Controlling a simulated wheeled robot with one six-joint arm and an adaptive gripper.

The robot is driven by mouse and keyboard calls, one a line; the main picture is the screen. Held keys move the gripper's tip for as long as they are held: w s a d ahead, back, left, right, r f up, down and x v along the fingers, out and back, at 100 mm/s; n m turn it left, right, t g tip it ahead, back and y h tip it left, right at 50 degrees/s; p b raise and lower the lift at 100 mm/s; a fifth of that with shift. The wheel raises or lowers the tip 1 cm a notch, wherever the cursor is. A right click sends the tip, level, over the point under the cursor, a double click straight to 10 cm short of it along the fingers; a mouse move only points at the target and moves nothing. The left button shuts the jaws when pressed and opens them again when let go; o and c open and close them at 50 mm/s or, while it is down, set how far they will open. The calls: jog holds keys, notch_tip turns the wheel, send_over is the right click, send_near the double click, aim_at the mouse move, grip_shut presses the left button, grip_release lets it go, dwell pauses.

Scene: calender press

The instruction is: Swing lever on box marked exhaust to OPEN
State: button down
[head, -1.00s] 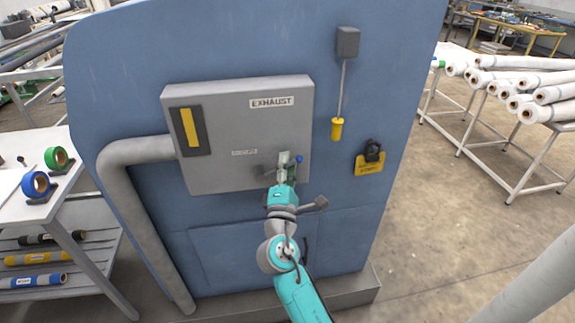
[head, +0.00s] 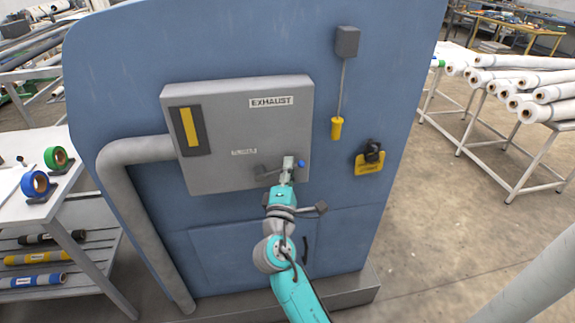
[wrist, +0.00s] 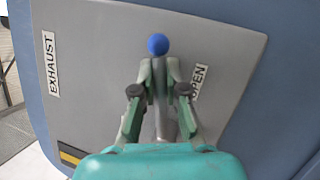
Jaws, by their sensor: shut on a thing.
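The grey box (head: 222,115) with an EXHAUST label (head: 272,101) is on the blue machine front. Its lever has a grey pivot end (head: 264,172) and a blue ball knob (head: 301,163), and points right and slightly up in the head view. In the wrist view, the knob (wrist: 158,44) sticks out just beyond my gripper (wrist: 159,72), whose fingers are closed on the lever shaft from both sides. An OPEN label (wrist: 198,83) shows beside the right finger, partly covered. In the head view my gripper (head: 289,166) hides that area.
A yellow-handled pull (head: 337,128) and a black knob on a yellow plate (head: 370,155) are right of the box. A grey pipe (head: 115,190) runs down on its left. Tables with tape rolls and white rolls (head: 535,95) stand to the sides.

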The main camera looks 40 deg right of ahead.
jog(key=shift+d+f+m, duration=0.1)
jog(key=shift+f+m, duration=0.3)
jog(key=shift+m, duration=0.3)
jog(key=c, duration=1.2)
grip_release()
jog(key=v, duration=1.2)
jog(key=shift+r, duration=0.1)
